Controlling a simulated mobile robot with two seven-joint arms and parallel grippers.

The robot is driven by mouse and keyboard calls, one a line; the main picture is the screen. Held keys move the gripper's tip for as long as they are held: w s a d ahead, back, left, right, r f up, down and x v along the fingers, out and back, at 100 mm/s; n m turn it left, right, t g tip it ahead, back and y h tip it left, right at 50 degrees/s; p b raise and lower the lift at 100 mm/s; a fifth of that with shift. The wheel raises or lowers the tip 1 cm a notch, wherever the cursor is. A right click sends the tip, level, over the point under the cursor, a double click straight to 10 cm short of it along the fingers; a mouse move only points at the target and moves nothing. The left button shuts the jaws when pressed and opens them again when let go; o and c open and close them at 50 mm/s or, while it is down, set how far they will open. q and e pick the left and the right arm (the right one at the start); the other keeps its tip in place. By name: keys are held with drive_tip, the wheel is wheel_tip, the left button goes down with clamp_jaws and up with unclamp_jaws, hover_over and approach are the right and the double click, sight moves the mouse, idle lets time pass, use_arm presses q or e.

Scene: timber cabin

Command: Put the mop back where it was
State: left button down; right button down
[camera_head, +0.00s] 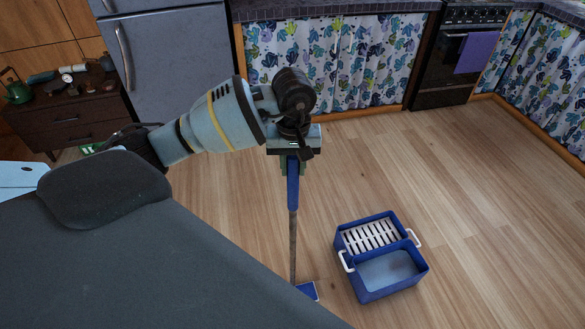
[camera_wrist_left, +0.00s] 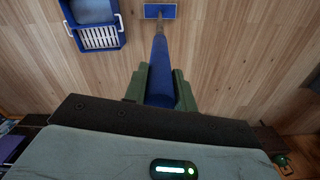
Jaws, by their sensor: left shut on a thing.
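The mop (camera_head: 293,190) has a blue grip, a thin shaft and a flat blue head (camera_head: 308,290), partly hidden by my grey body at the bottom. My left gripper (camera_head: 291,165) is shut on the blue grip near its top, and the mop hangs nearly upright with its head at or close to the floor; I cannot tell if it touches. In the left wrist view, the green fingers of my left gripper (camera_wrist_left: 161,88) clasp the blue handle, and the mop head (camera_wrist_left: 160,11) shows at the top. My right gripper is not in view.
A blue bucket (camera_head: 358,279) with a white slotted wringer and white handles stands on the floor right of the mop. Wooden floor is clear around it. A grey fridge (camera_head: 175,50), curtained counters (camera_head: 375,60), a stove (camera_head: 455,60) and a dark cabinet (camera_head: 75,122) line the back.

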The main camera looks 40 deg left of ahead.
use_arm(q)
drive_tip(key=shift+f, duration=0.65)
drive_tip(key=shift+f, duration=0.2)
drive_tip(key=c, duration=1.1)
unclamp_jaws()
drive_tip(key=shift+c, duration=0.2)
drive_tip(key=shift+r, duration=0.2)
wheel_tip(320, 180, up, 12)
drive_tip(key=shift+f, duration=0.1)
